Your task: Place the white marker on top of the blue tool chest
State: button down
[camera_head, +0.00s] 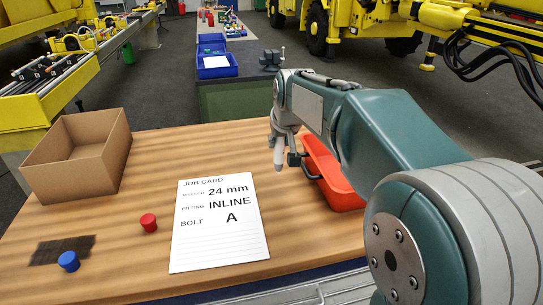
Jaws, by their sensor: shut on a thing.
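My gripper (285,136) hangs above the wooden top, right of the job card and beside the red tray. It is shut on a slim whitish thing (279,158), which points down and looks like the white marker. The fingers hide part of it, and I cannot tell whether its tip touches the wood. No separate blue tool chest is clear to me. A dark blue strip (240,288) shows under the front edge of the wooden top (130,215), by grey metal fronts; I cannot tell whether this is the chest.
A job card (218,245) lies mid-top. A red knob (148,222), a blue knob (68,261) and a dark patch (45,251) are left of it. An open cardboard box (75,180) stands back left. The red tray (340,185) is partly hidden by my arm.

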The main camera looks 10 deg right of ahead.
jog(key=s+a+x, duration=0.1)
jog(key=x, duration=0.5)
jog(key=shift+w+f, duration=0.15)
jog(key=shift+f, duration=0.25)
jog(key=shift+c, duration=2.1)
grip_release()
jog(key=shift+f, duration=0.1)
jog(key=v, duration=1.2)
jog(key=s+f, duration=0.5)
jog(key=s, duration=0.8)
jog(key=s+f, duration=0.5)
jog(key=s, duration=0.8)
jog(key=shift+s, duration=0.15)
